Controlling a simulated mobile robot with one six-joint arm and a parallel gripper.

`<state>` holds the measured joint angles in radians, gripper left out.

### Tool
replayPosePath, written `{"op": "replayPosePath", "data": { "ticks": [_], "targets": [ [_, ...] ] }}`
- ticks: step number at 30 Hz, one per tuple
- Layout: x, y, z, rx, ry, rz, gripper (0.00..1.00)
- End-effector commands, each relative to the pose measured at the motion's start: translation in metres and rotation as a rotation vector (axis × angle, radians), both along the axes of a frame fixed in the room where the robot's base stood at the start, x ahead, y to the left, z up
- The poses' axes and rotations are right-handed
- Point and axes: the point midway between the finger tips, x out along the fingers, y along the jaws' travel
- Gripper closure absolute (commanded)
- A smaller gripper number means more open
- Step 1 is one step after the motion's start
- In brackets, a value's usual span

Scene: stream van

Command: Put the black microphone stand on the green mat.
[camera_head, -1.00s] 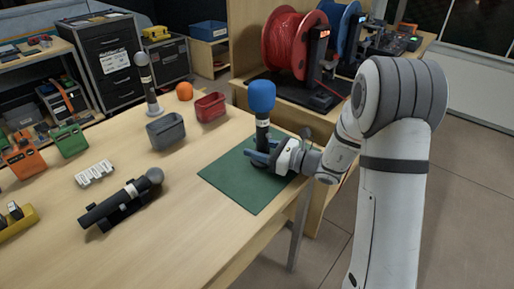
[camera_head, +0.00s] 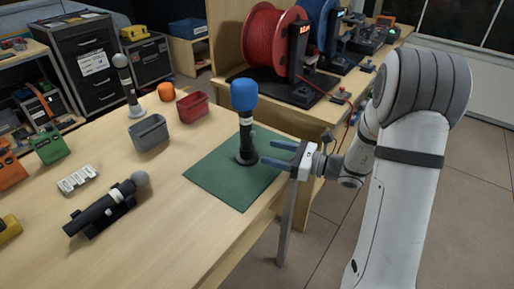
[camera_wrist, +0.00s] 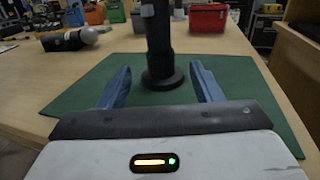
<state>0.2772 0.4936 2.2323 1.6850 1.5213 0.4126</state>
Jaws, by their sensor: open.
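The black microphone stand (camera_head: 246,140) with a blue foam top (camera_head: 244,94) stands upright on the green mat (camera_head: 218,182), its round base resting on the mat. In the wrist view the stand's black post and base (camera_wrist: 162,72) are just beyond my fingertips, between their lines. My gripper (camera_head: 279,154) is open and empty, to the right of the stand and apart from it, over the mat's right edge. Its two blue fingers also show in the wrist view (camera_wrist: 158,84), with the mat (camera_wrist: 75,98) beneath them.
A black microphone (camera_head: 105,206) lies in a cradle on the table. A grey bin (camera_head: 149,133), a red bin (camera_head: 193,106), an orange ball (camera_head: 166,92) and another upright microphone (camera_head: 129,85) stand behind. Cable reels (camera_head: 275,40) occupy the side bench.

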Motion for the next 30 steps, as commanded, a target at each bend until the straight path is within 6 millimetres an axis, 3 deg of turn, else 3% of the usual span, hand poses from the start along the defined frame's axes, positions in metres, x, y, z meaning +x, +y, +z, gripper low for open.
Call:
{"op": "replayPosePath", "data": {
  "ticks": [4,8,11,14,17,21,24,30],
  "targets": [
    [-0.006,-0.014,0.000,-0.001,-0.001,-0.001,0.41],
    [-0.020,-0.008,0.004,-0.052,-0.022,0.054,0.41],
    [-0.050,0.010,0.009,-0.178,-0.079,0.180,0.41],
    [-0.096,0.026,0.011,-0.381,-0.182,0.370,0.41],
    [-0.143,0.028,0.007,-0.613,-0.316,0.574,0.41],
    [-0.192,0.007,-0.001,-0.939,-0.535,0.847,0.41],
    [-0.213,-0.019,-0.001,-1.166,-0.704,1.029,0.41],
    [-0.226,-0.063,0.010,-1.508,-0.975,1.293,0.41]
  ]
}}
